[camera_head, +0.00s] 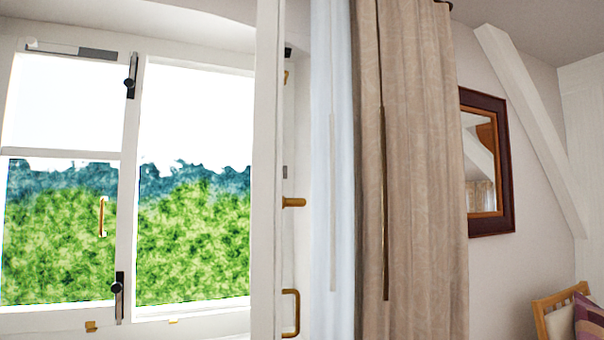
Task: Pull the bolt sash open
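A white window fills the left half of the head view. Its left sash (60,154) looks shut in its frame. A dark upper bolt (131,75) and a dark lower bolt (118,290) sit on the upright between the panes. A brass pull handle (102,216) shows in front of the left pane. A white upright (268,170), seen nearly edge-on, looks like a second sash swung inward. Beside it are a brass lever (293,202) and a brass pull (290,313). Neither of my grippers is in view.
A white sheer curtain (333,130) and a beige curtain (425,170) hang right of the window. A framed mirror (505,165) and a slanted white brace (530,125) are farther right. A wooden chair (545,312) with cushions stands at the lower right.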

